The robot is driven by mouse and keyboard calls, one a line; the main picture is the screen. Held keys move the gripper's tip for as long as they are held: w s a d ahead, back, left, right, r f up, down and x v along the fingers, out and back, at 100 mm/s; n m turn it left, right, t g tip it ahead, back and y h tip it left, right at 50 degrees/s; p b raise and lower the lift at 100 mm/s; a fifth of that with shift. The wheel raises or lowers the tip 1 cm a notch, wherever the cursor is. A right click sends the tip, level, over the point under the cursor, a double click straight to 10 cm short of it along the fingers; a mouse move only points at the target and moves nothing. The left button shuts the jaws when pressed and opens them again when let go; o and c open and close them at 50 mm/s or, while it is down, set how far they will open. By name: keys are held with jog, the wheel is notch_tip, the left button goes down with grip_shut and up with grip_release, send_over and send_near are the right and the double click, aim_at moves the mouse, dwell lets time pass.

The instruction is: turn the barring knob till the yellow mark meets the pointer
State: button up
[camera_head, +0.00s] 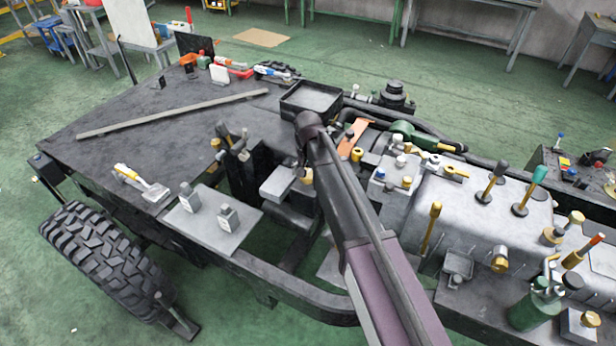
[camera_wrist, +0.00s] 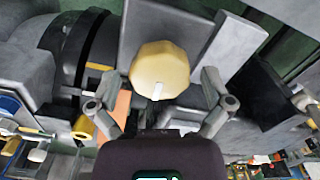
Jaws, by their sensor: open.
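A faceted tan knob (camera_wrist: 160,66), likely the barring knob, sits in the upper middle of the wrist view. A white line shows on its lower edge. My gripper (camera_wrist: 160,86) is open, one finger to each side of the knob, with a gap on both sides. A black drum (camera_wrist: 96,45) is left of the knob, with a small yellow mark (camera_wrist: 98,66) on it. An orange strip (camera_wrist: 121,108) lies below the drum; I cannot tell which part is the pointer. In the head view my gripper (camera_head: 304,162) hangs over the chassis middle, mostly hidden by my arm.
A grey plate with two small blocks (camera_head: 215,208) is left of my gripper. A black tray (camera_head: 311,101) stands behind it. Levers (camera_head: 491,182) and a green pump (camera_head: 538,308) crowd the right side. The deck (camera_head: 130,125) at left holds a long bar and tools.

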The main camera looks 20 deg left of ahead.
jog(key=shift+c, duration=0.2)
jog(key=c, duration=1)
jog(key=shift+n, duration=0.4)
jog(key=n, duration=0.7)
jog(key=shift+n, duration=0.4)
jog(key=n, duration=0.4)
jog(key=shift+n, duration=2.1)
